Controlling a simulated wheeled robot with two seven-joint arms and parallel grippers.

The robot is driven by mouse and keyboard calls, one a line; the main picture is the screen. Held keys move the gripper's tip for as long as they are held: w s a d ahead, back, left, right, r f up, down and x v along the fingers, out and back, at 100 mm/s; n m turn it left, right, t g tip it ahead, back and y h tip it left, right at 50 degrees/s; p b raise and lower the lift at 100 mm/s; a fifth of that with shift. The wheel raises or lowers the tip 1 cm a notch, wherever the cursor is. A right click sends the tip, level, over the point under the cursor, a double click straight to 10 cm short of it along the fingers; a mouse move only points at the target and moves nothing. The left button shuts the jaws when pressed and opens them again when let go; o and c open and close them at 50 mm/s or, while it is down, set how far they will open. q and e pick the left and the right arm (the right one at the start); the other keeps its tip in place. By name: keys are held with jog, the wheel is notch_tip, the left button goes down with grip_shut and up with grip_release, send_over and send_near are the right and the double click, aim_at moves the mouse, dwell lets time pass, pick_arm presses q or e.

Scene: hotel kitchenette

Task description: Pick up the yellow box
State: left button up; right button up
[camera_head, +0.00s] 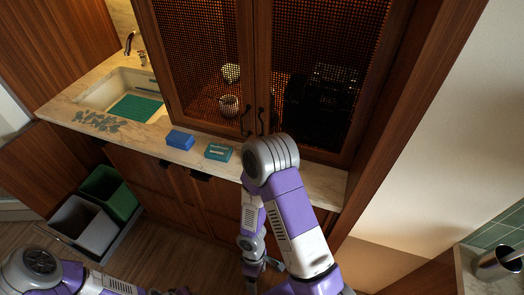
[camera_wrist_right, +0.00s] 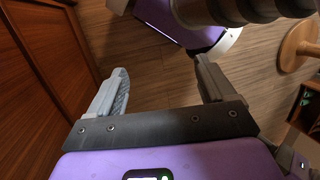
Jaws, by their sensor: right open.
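No yellow box shows in either view. A blue box (camera_head: 180,139) and a teal box (camera_head: 218,152) lie on the marble counter (camera_head: 313,180) in the head view. My right gripper (camera_head: 262,273) hangs low in front of the cabinets, below the counter and apart from both boxes. In the right wrist view its fingers (camera_wrist_right: 162,80) are spread, with only wooden floor between them. My left arm comes in at the bottom left of the head view; its gripper end is at the bottom edge, too cut off to read.
A sink (camera_head: 118,90) with a green mat is at the counter's left. A mesh-door cabinet (camera_head: 205,60) stands above the counter. Grey (camera_head: 83,222) and green (camera_head: 110,190) bins sit in an open pull-out at left. A round wooden stool (camera_wrist_right: 298,45) shows in the wrist view.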

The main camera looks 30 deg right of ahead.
jog(key=w+d+r+n+t+h+p, duration=0.1)
jog(key=w+d+r+n+h+p, duration=0.3)
jog(key=d+r+n+h, duration=0.4)
jog(key=w+d+r+n+t+h+p, duration=0.1)
jog(key=w+r+n+t, duration=0.1)
jog(key=w+r, duration=0.4)
jog(key=w+d+r+n+t+h+p, duration=0.1)
jog(key=w+r+n+t, duration=0.2)
jog(key=w+r, duration=0.3)
jog(key=w+d+r+n+t+h+p, duration=0.2)
jog(key=w+r+n+t, duration=0.1)
jog(key=w+r+t, duration=0.2)
jog(key=shift+w+d+r, duration=0.1)
jog(key=shift+w+r, duration=0.75)
jog(key=shift+r, duration=0.25)
jog(key=shift+w+d+n, duration=0.2)
jog(key=shift+n, duration=0.1)
jog(key=x, duration=0.7)
jog(key=shift+w+d+r, duration=0.1)
jog(key=shift+w+r, duration=0.05)
jog(key=shift+r, duration=0.15)
pick_arm(q)
notch_tip(320, 180, up, 10)
jog(key=shift+f, duration=0.15)
jog(key=shift+w+a, duration=0.1)
pick_arm(e)
jog(key=shift+c, duration=0.3)
jog(key=c, duration=1)
jog(key=shift+r, duration=0.15)
